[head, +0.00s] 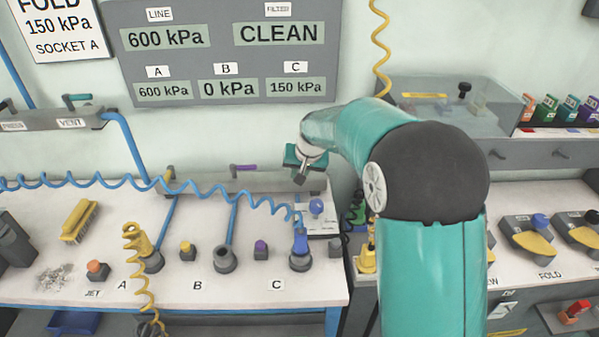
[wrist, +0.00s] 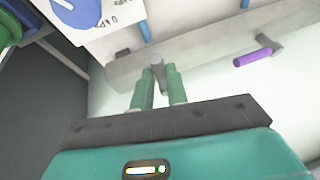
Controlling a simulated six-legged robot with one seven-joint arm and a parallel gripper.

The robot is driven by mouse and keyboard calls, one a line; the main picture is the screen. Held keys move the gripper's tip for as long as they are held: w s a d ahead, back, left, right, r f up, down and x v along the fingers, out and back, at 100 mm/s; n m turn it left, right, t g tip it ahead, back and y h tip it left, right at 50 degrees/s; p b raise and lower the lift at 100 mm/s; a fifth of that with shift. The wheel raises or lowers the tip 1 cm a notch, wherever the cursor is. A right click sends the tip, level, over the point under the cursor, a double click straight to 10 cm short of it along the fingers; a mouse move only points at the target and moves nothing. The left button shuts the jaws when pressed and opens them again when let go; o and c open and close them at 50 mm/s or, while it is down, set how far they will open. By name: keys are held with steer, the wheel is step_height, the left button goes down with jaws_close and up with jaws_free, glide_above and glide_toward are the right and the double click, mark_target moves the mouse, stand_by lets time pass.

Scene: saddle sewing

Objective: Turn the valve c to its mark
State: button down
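Valve c is at the right end of the grey manifold (head: 215,184), above the bench label C; the head view mostly hides it behind my gripper (head: 300,172). In the wrist view its grey lever (wrist: 158,74) stands between the two green fingers of my gripper (wrist: 159,84). The gaps beside the lever look very narrow, and I cannot tell whether the fingers press on it. The mark of valve c cannot be made out. The panel's C readout (head: 296,87) shows 150 kPa.
The purple valve lever (wrist: 253,57) is close by on the manifold, also in the head view (head: 243,167). A blue coiled hose (head: 210,186) runs in front of the manifold to a socket at C.

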steer(key=shift+d, duration=0.1)
stand_by(0.3)
steer(key=w+d+n+g+y, duration=0.1)
steer(key=n, duration=0.2)
steer(key=w+d+n+g+y, duration=0.1)
steer(key=d+n, duration=0.1)
steer(key=n, duration=0.2)
steer(key=w+d+n+g, duration=0.1)
steer(key=n+g, duration=0.1)
steer(key=n, duration=0.2)
steer(key=shift+w+d+y, duration=0.15)
steer(key=shift+d+y, duration=0.05)
steer(key=shift+y, duration=0.2)
steer(key=shift+w+d+n+g, duration=0.15)
steer(key=shift+w+n+g, duration=0.25)
steer(key=shift+n, duration=0.6)
steer(key=shift+w+d+n+g, duration=0.1)
steer(key=shift+w+n+g, duration=0.25)
steer(key=shift+n, duration=0.65)
steer(key=c, duration=1.4)
jaws_free()
